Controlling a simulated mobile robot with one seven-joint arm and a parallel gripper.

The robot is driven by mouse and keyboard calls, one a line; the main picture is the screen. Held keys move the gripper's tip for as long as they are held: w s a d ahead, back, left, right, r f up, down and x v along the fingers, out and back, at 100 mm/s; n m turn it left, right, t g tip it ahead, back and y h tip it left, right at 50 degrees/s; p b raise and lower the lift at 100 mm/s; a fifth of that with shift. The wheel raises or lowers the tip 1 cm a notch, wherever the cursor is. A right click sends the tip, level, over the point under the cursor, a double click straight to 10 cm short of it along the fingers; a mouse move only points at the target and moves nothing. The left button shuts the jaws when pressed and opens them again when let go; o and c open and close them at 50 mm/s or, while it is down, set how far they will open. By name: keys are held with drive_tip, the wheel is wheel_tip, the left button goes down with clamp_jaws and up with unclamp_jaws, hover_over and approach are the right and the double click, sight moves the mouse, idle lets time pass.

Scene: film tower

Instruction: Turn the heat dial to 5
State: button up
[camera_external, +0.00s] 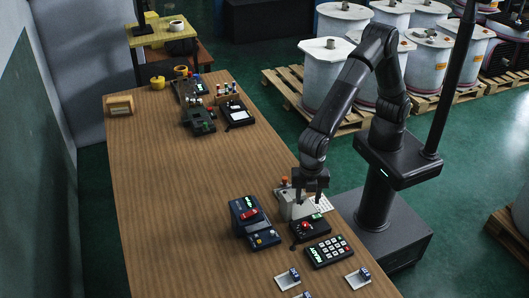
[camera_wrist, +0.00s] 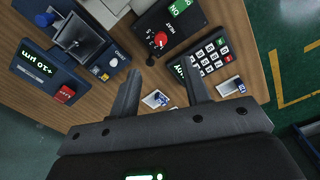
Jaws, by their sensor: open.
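My gripper (camera_external: 312,197) is over the right edge of the wooden bench, by the grey device (camera_external: 288,202). In the wrist view its two fingers (camera_wrist: 160,76) are apart with nothing between them. A black box (camera_external: 309,227) with a round red knob and a small green display is just below my gripper in the outside view. Its red knob (camera_wrist: 160,40) shows beyond the fingertips in the wrist view. The fingers are not seen touching it.
A blue device (camera_external: 252,222) with a red part and lit display stands left of the black box. A keypad (camera_external: 328,252) lies in front, with small cards (camera_external: 358,277) nearby. More black devices (camera_external: 196,116) stand at the far end. The bench's middle (camera_external: 165,190) is clear.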

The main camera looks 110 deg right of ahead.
sight(305, 223)
wheel_tip(305, 223, down, 11)
drive_tip(key=shift+a+f, duration=0.1)
idle(0.4)
drive_tip(key=shift+c, duration=0.3)
drive_tip(key=shift+w, duration=0.1)
clamp_jaws()
